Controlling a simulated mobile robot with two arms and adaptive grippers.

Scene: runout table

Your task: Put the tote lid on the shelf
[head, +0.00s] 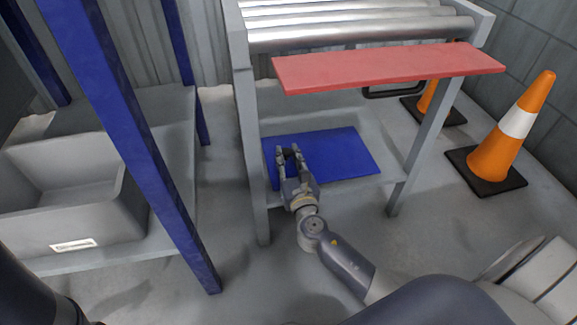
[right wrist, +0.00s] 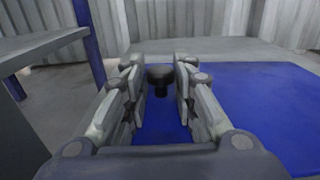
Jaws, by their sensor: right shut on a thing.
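The tote lid (head: 345,155) is a flat blue panel lying on the low grey shelf under the roller table. It fills much of the right wrist view (right wrist: 262,105). My right gripper (head: 288,154) is over the lid's left part, shut on a small dark knob (right wrist: 160,73) that shows between its fingers in the right wrist view. Whether the lid is slightly lifted I cannot tell. A shelf rack with blue posts (head: 140,150) stands at the left, with a grey shelf board (head: 160,238). My left gripper is not in view.
A grey tote (head: 125,215) with a white label sits on the rack's board. Metal rollers (head: 350,28) and a red board (head: 390,67) overhang the lid. Table legs (head: 420,140) flank it. Orange cones (head: 495,155) stand at the right. Floor between rack and table is clear.

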